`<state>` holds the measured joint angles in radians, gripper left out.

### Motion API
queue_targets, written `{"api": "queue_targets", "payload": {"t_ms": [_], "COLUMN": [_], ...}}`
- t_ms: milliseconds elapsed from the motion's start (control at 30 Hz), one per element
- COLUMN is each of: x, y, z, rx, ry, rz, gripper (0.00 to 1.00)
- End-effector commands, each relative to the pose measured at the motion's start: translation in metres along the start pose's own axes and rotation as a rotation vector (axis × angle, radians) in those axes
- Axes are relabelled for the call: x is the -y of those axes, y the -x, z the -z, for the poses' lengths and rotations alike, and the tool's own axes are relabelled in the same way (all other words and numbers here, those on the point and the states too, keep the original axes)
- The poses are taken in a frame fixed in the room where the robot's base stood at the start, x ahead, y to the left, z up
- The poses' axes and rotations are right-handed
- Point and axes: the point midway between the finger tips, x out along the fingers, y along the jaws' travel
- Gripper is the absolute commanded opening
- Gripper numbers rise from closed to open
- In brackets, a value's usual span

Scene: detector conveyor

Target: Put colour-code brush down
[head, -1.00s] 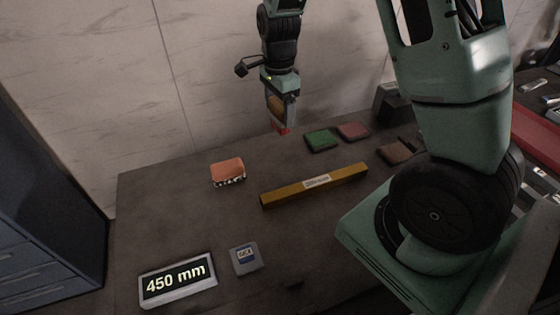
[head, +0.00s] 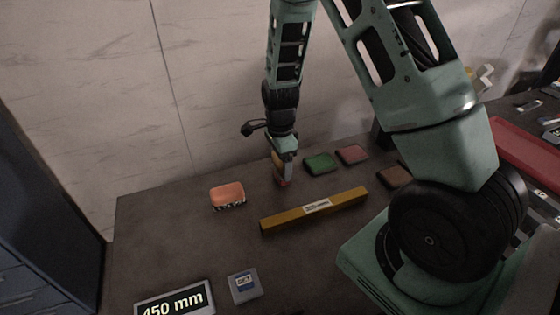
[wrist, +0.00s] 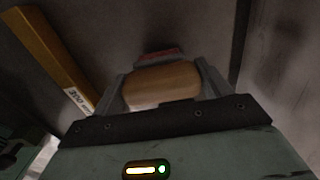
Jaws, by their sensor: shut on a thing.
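My gripper (head: 283,165) points down over the dark table, left of the green pad. It is shut on the brush (wrist: 162,84), which has a rounded wooden body and a red end. In the wrist view the wood sits between the two fingers, with the red part beyond. In the head view the red end is low, close to the table top; I cannot tell if it touches. The fingers hide part of the brush.
An orange block (head: 227,194) lies to the left. A yellow-brown bar (head: 315,209) lies in front. Green (head: 320,162), red (head: 351,154) and brown (head: 394,176) pads lie to the right. A 450 mm display (head: 174,303) and small grey device (head: 244,286) are nearer. The table's left-middle is clear.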

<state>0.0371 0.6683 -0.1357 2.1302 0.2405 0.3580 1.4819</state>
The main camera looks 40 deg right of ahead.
Motion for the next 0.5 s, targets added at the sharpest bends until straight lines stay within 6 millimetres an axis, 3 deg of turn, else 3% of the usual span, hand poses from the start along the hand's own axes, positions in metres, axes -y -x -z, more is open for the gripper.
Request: {"api": "queue_targets", "payload": {"t_ms": [267, 300, 367, 500], "x": [0.0004, 0.0004, 0.0004, 0.0003], "y": [-0.0028, -0.0025, -0.0021, -0.0020], "z": [-0.0002, -0.0002, -0.0002, -0.0002], "rx": [0.000, 0.000, 0.000, 0.000], "ry": [0.001, 0.001, 0.001, 0.001], "rz": [0.001, 0.001, 0.001, 0.001], "gripper": [0.52, 0.83, 0.99, 0.99]}}
